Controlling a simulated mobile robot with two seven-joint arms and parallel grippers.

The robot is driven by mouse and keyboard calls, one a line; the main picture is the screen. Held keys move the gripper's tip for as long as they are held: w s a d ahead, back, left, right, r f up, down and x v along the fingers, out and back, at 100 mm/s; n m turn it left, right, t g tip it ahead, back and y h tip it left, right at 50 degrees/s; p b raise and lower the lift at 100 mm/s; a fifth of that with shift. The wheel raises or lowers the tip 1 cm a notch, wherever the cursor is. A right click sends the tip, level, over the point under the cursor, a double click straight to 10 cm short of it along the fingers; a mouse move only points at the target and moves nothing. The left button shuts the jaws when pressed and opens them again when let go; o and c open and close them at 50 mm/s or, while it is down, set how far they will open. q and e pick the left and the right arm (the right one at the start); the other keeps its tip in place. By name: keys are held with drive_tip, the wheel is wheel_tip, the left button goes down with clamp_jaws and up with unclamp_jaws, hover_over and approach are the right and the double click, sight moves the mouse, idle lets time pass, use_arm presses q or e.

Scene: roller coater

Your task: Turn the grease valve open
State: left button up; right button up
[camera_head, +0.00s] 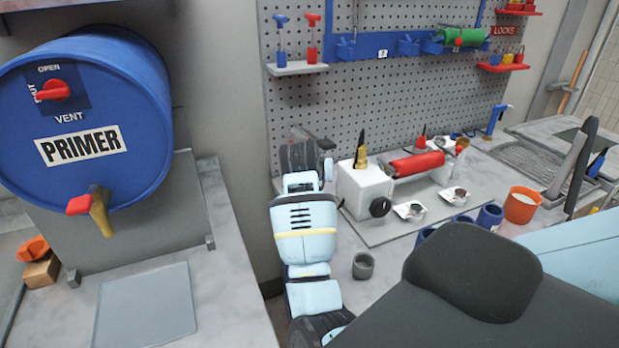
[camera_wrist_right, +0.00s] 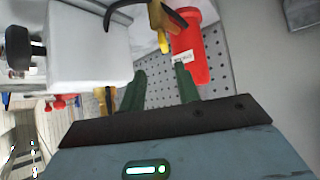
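My right gripper (camera_head: 308,152) is beside the left end of the white block (camera_head: 365,189) of the roller coater, near the pegboard. In the right wrist view, which looks upside down, its two green fingers (camera_wrist_right: 160,85) are apart with nothing visibly between them. Beyond them is a red cylinder (camera_wrist_right: 192,52) with a small white label. A yellow fitting with a dark lever (camera_wrist_right: 163,40) is beside it and seems to be the grease valve; I cannot tell its setting. The fingers appear apart from it. My left gripper is not in view.
A blue primer drum (camera_head: 90,110) with a red vent knob and a tap stands at left. The red roller (camera_head: 415,164), a black knob (camera_head: 380,207) and small cups are right of my gripper. The pegboard (camera_head: 390,95) closes off the back.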

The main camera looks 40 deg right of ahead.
wheel_tip(320, 180, down, 3)
drive_tip(key=s+a+t+h, duration=0.2)
drive_tip(key=a+t+h, duration=0.1)
drive_tip(key=shift+x, duration=4.1)
drive_tip(key=shift+s, duration=0.1)
clamp_jaws()
